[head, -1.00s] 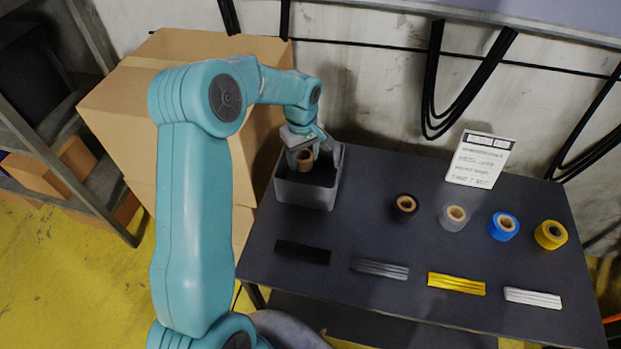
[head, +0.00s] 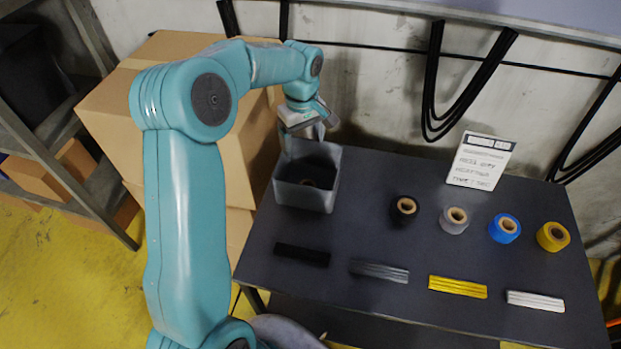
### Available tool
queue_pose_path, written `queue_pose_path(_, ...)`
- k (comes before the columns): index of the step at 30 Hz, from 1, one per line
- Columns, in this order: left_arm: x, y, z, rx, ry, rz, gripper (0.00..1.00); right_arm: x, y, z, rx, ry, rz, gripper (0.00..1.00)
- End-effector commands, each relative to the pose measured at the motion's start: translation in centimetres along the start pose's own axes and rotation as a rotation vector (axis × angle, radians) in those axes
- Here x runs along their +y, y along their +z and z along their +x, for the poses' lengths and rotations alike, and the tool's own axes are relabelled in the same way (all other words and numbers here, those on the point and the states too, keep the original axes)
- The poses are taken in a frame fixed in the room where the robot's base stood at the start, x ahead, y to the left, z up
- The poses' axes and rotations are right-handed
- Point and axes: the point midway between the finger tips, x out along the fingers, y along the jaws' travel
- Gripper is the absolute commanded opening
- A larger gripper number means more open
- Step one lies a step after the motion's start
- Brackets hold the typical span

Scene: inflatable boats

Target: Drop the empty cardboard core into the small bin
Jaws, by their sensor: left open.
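The small grey bin (head: 306,194) stands at the back left of the dark table. The brown cardboard core (head: 309,183) lies inside it at the bottom, mostly in shadow, with only part of it showing. My left gripper (head: 305,140) is open and empty, above the back of the bin and apart from the core. My right gripper is not in view.
Black, grey, blue and yellow tape rolls (head: 503,228) stand in a row on the table (head: 377,232). Flat strips (head: 457,287) lie in front of them. A white sign (head: 480,160) stands behind. Large cardboard boxes (head: 165,95) are at the left of the table.

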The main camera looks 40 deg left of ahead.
Motion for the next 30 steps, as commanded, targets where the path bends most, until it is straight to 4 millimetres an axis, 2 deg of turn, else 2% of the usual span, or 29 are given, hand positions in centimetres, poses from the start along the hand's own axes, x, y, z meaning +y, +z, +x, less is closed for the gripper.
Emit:
queue_pose_path(1,0.1,0.0,-1.4,0.003,0.006,0.0,0.82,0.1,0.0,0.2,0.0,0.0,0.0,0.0)
queue_pose_path(6,0.1,0.0,-5.7,0.002,0.004,0.001,0.82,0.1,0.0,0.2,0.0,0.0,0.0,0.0)
queue_pose_path(12,0.1,0.0,-8.8,0.001,0.001,0.0,0.82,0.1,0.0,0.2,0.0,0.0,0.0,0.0)
queue_pose_path(18,0.1,0.1,-9.7,0.0,-0.001,0.001,0.82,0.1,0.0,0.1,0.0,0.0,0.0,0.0)
queue_pose_path(30,0.1,0.1,-9.6,0.0,-0.001,0.0,0.82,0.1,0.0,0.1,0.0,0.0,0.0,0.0)
